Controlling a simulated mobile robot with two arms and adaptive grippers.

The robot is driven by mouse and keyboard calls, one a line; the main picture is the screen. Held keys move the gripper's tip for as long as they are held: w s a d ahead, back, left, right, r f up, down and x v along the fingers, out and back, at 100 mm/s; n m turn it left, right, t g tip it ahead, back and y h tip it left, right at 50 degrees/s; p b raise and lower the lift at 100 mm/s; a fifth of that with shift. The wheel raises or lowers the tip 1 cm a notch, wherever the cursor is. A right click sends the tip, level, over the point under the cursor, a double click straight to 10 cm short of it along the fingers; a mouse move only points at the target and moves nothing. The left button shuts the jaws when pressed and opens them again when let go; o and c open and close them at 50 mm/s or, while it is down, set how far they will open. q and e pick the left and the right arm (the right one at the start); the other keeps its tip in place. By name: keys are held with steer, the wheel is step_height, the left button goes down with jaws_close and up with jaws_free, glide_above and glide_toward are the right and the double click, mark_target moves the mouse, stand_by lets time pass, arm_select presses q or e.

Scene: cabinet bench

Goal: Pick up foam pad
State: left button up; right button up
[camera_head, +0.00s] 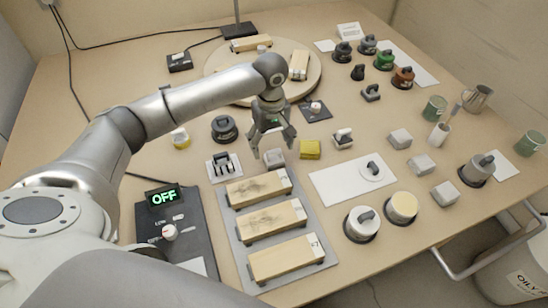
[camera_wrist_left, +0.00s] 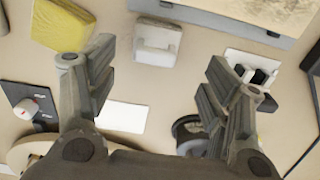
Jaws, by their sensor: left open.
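A yellow block (camera_head: 310,150) with a foam-like look lies flat on the bench, just right of my left gripper. It also shows at the upper left of the left wrist view (camera_wrist_left: 62,25), outside the left finger. A small pale grey-white block (camera_head: 274,159) lies directly below my left gripper. In the left wrist view this pale block (camera_wrist_left: 157,42) shows beyond the gap between the fingers. The pictures do not settle which of the two is the foam pad. My left gripper (camera_head: 273,142) is open and empty above the bench, with its fingers apart (camera_wrist_left: 160,75).
A control box (camera_head: 172,235) reads OFF. A white sheet (camera_head: 327,187) lies to the right.

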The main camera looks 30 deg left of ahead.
mark_target(274, 151)
arm_select(q)
steer(key=f, duration=0.4)
steer(key=shift+d+f, duration=0.2)
steer(key=shift+d, duration=0.2)
steer(key=shift+f, duration=0.55)
steer(key=shift+c, duration=0.7)
steer(key=c, duration=0.9)
arm_select(e)
steer(key=shift+w+a+f, duration=0.15)
steer(key=shift+w+a, duration=0.2)
steer(key=shift+w, duration=0.25)
